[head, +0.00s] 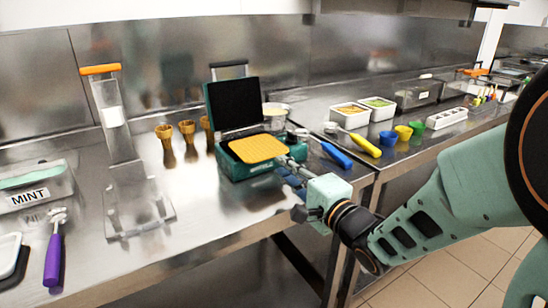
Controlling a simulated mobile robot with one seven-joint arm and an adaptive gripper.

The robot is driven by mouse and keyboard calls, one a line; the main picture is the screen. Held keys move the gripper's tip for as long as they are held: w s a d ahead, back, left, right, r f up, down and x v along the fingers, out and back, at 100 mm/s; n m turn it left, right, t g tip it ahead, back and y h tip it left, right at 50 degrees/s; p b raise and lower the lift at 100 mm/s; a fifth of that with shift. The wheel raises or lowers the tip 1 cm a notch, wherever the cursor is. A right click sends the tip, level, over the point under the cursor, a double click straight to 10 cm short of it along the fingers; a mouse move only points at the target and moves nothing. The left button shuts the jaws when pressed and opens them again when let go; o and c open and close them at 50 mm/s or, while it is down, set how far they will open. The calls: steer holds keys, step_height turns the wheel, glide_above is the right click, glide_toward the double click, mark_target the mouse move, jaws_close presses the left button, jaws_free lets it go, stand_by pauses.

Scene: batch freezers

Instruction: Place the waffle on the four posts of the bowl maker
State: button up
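The waffle (258,148) is a golden, grid-patterned slab over the lower plate of the open teal waffle maker (240,168). My gripper (286,162) reaches in from the right, with its fingers at the waffle's right edge. It appears shut on that edge; the finger gap is small and partly hidden. I cannot tell how far the waffle is above the plate. The bowl maker (140,212) stands to the left on the steel counter, with a clear base, an upright clear panel and an orange handle (100,69) on top. Its posts are hard to make out.
Several brown cones (187,128) stand behind, between the bowl maker and waffle maker. Blue (336,155) and yellow scoops (365,145) lie to the right. A MINT tub (35,188) and purple scoop (52,255) are at left. The counter before the waffle maker is clear.

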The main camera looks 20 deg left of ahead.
steer(key=shift+x, duration=2.95)
jaws_close()
steer(key=shift+r, duration=0.15)
step_height(320, 180, up, 2)
steer(key=shift+r+p, duration=0.15)
steer(key=shift+p, duration=0.85)
steer(key=s+d+r+p, duration=0.1)
steer(key=s+d+r, duration=0.4)
steer(key=s+d, duration=0.4)
steer(key=shift+d, duration=0.85)
